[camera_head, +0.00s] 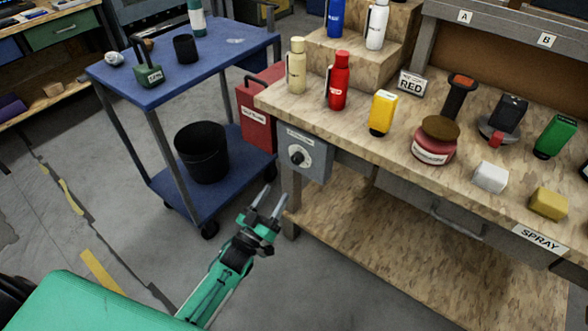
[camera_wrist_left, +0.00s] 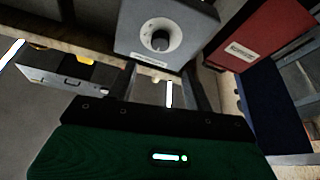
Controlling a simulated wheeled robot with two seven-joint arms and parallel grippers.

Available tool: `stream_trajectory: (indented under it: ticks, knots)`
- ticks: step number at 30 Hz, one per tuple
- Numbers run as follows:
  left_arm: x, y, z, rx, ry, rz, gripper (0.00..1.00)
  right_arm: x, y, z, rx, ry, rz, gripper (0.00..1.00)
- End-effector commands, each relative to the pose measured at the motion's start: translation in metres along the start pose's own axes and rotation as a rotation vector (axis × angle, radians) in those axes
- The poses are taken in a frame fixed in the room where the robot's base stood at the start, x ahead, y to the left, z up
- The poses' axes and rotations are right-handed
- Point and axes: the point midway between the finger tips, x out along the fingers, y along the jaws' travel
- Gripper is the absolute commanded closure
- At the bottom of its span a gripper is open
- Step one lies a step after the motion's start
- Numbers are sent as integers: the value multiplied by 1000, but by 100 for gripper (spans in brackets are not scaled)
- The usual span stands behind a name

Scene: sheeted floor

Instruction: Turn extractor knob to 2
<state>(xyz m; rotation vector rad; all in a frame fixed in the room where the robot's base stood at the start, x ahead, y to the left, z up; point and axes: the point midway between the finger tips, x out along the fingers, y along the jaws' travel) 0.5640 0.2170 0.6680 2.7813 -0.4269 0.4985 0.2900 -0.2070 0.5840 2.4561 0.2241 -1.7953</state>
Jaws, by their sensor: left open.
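The extractor knob (camera_head: 297,157) is a dark round knob on a white dial, on a grey control box (camera_head: 318,166) fixed to the front left of the workbench. In the left wrist view the knob (camera_wrist_left: 160,41) faces the camera on the grey box (camera_wrist_left: 190,18), near the top middle. The dial numbers are too small to read. My left gripper (camera_head: 268,202) is open and empty, below and a little left of the box, apart from the knob. Its fingers point up toward the box. My right gripper is in neither view.
The wooden workbench (camera_head: 283,97) carries bottles, sprays and tools. A blue cart (camera_head: 105,75) with a black bin (camera_head: 202,153) stands to the left. A red case (camera_head: 258,112) is just behind the box. A drawer handle (camera_head: 447,227) juts out right of it. Floor in front is clear.

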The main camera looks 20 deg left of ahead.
Motion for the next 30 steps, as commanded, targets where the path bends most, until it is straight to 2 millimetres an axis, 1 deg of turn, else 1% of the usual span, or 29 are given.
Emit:
stream_trajectory:
  ticks: [1,6,12,15,18,21,29,30]
  knots:
    - [13,0,-1,0,5,1,48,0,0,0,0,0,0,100]
    - [49,0,-1,0,3,0,48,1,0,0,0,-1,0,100]
    - [84,0,0,-1,0,-1,48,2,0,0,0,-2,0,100]
    - [95,0,0,-1,1,-1,48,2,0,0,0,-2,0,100]
    - [103,0,1,-1,-1,-1,48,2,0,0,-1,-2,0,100]
    - [106,0,1,-1,-2,-1,48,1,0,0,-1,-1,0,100]
    - [107,0,1,0,-2,-1,48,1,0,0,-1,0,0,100]
    - [107,0,1,0,-2,-1,54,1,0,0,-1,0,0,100]
